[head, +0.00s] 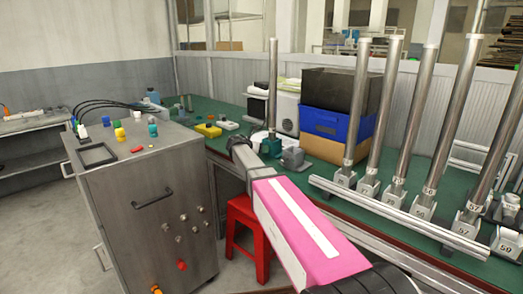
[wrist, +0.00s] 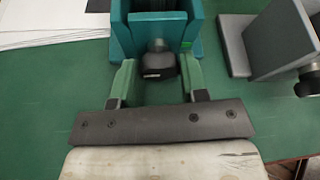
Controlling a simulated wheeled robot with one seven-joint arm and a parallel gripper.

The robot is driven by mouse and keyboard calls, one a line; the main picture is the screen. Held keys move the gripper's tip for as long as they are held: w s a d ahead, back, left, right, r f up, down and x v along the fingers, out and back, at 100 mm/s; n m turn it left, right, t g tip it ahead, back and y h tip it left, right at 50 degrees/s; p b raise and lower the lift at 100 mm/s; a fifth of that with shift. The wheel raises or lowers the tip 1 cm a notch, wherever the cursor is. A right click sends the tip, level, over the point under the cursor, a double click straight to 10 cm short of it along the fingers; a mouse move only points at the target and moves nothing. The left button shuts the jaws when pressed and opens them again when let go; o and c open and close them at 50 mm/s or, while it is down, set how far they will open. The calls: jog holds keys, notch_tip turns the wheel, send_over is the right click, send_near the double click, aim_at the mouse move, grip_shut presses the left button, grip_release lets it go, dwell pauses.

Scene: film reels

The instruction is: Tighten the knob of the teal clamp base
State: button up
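The teal clamp base (wrist: 125,35) stands at the top middle of the wrist view, on the green table. Its black knob (wrist: 160,66) faces my gripper (wrist: 158,68). My gripper is open, with one green-padded finger on each side of the knob. There is a visible gap on the left; the right finger is very close to the knob, and I cannot tell if it touches. In the head view the teal clamp base (head: 271,147) holds an upright metal pole (head: 272,85). My fingers cannot be made out there.
A grey clamp base (wrist: 265,38) stands close to the right. White paper (wrist: 45,20) lies at the left. In the head view a row of poles (head: 397,110) stands on a rail at the right, stacked bins (head: 325,122) are behind, and a red stool (head: 240,225) is below the table.

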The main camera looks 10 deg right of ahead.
jog(key=shift+c, duration=0.7)
jog(key=m+t+y, duration=0.1)
jog(key=m, duration=0.1)
jog(key=shift+s+d+m+t, duration=0.1)
jog(key=shift+s+m+t, duration=0.05)
jog(key=shift+m+t, duration=0.25)
jog(key=m+t+y, duration=0.1)
jog(key=m+t, duration=0.1)
jog(key=m, duration=0.2)
jog(key=shift+t, duration=0.3)
jog(key=m+t, duration=0.2)
jog(key=m, duration=0.2)
jog(key=shift+f+y, duration=0.1)
jog(key=shift+y, duration=0.3)
jog(key=shift+f+m+t+h, duration=0.15)
jog(key=shift+m+t, duration=0.3)
jog(key=shift+m, duration=0.6)
jog(key=shift+r+m+t+h, duration=0.1)
jog(key=shift+m+t+h, duration=0.25)
jog(key=shift+m, duration=0.7)
